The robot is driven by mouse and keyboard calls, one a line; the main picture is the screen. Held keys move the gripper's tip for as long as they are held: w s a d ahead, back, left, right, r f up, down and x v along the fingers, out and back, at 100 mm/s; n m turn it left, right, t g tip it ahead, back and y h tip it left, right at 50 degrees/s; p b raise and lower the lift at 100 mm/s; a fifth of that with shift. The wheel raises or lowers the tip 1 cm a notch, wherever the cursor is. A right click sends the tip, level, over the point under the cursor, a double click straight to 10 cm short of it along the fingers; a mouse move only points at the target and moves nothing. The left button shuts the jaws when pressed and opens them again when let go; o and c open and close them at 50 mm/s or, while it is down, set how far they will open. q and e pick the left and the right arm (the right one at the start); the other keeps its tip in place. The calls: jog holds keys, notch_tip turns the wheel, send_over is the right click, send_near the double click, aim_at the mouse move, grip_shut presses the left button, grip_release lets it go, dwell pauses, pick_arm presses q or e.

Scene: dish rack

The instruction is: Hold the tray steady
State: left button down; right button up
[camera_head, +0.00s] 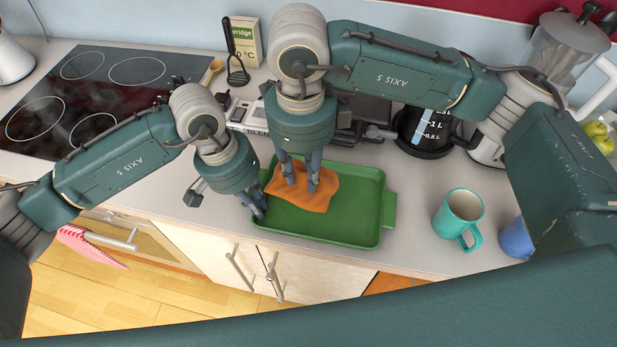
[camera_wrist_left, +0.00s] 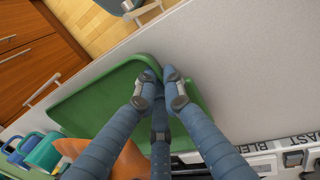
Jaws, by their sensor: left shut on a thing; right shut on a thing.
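The green tray (camera_head: 345,228) lies on the counter near its front edge. It also shows in the left wrist view (camera_wrist_left: 95,107). My left gripper (camera_head: 258,212) is at the tray's left end, shut on its rim; the left wrist view shows its fingers (camera_wrist_left: 158,85) closing at the tray's edge. An orange cloth (camera_head: 325,190) lies crumpled on the tray and shows in part in the left wrist view (camera_wrist_left: 120,165). My right gripper (camera_head: 302,183) points down over the tray, its fingers shut on the cloth. The fingers hide part of the cloth.
A teal mug (camera_head: 460,214) and a blue mug (camera_head: 515,240) stand right of the tray. A coffee pot (camera_head: 425,135) is behind on the right. A black stovetop (camera_head: 95,95) is at the left. The front counter edge runs close to the tray.

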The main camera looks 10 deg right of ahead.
pick_arm(q)
jog(key=c, duration=1.8)
grip_release()
jog(key=shift+w+r, duration=0.15)
jog(key=shift+r, duration=0.3)
notch_tip(320, 180, up, 11)
jog(key=a, duration=0.2)
jog(key=shift+w, duration=0.3)
jog(key=shift+s+a+f, duration=0.1)
jog(key=shift+f, duration=0.05)
